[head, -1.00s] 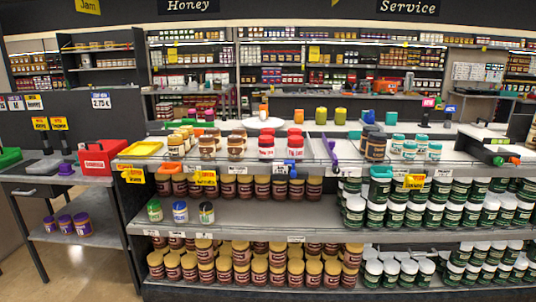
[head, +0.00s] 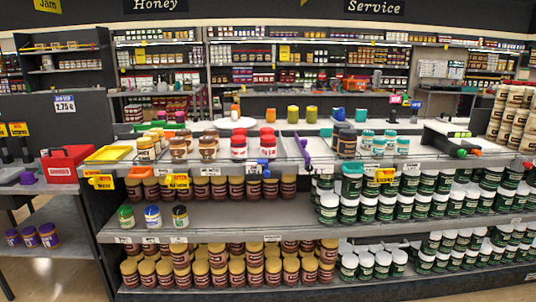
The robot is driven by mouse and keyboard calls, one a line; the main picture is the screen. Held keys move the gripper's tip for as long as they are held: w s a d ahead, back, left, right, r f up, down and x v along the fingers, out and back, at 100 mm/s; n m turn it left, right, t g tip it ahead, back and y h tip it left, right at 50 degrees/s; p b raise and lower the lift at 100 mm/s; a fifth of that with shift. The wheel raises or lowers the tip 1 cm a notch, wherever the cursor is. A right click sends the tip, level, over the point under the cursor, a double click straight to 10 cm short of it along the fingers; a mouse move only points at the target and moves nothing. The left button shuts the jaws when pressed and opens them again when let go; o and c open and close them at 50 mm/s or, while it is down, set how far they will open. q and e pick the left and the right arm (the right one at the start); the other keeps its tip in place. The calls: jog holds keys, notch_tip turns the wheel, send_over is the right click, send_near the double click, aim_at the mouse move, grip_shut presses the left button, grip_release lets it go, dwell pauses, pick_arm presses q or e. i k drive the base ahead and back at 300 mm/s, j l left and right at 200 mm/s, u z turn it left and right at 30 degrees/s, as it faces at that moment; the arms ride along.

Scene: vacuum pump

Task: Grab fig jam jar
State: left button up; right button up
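No jar in view has a label I can read clearly as fig jam. Red-lidded jars (head: 239,147) with pale labels stand on the shelf's top board, left of centre. Brown-labelled jars (head: 208,149) stand just left of them. Purple-lidded jars (head: 30,237) stand on a low shelf at the far left. Three jars with green, blue and black lids (head: 152,216) stand on the middle board. Neither of my grippers is in view.
The long grey shelf unit (head: 250,213) crosses the view, its middle board bare at centre. Dark-green jars (head: 400,208) crowd the right side. A red box (head: 66,165) sits on the left counter. Floor shows at lower left.

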aim_at(268, 143)
jog(key=i+j+z, duration=0.1)
jog(key=i+z, duration=0.15)
jog(key=i, duration=0.75)
